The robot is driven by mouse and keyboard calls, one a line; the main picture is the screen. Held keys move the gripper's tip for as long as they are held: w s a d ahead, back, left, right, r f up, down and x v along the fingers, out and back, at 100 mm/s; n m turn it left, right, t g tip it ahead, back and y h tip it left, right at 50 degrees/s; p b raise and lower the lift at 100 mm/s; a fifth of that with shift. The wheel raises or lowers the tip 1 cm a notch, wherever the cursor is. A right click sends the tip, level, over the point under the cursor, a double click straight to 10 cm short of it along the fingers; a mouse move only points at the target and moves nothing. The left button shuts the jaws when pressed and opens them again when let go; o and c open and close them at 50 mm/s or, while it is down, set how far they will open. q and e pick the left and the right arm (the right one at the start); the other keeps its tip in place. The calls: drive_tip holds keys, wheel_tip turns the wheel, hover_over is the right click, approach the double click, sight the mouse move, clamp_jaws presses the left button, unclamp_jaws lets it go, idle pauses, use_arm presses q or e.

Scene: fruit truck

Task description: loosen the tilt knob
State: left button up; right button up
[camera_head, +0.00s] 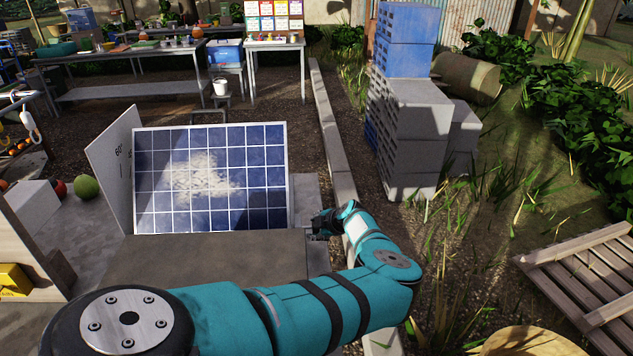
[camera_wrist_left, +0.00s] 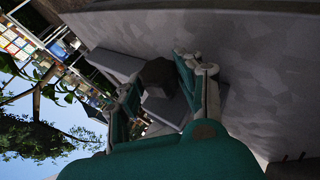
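The tilted blue solar panel (camera_head: 262,180) stands on a grey bench, with a white patch on its cells. My left gripper (camera_head: 324,222) is at the panel's lower right corner, small and partly dark in the head view. In the left wrist view, the fingers of my left gripper (camera_wrist_left: 158,92) lie on either side of a dark, faceted knob (camera_wrist_left: 158,72). The fingers are apart with the knob between their tips; I cannot tell whether they press on it. The knob cannot be made out in the head view. My right gripper is not in view.
A pale side plate marked 60° (camera_head: 112,165) stands left of the panel. A grey board (camera_head: 205,260) lies in front of it. A concrete kerb (camera_head: 333,140) runs behind my gripper.

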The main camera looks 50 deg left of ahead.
use_arm(q)
drive_tip(key=o, duration=0.4)
drive_tip(key=shift+c, duration=0.2)
drive_tip(key=v, duration=0.7)
drive_tip(key=shift+d+r, duration=0.2)
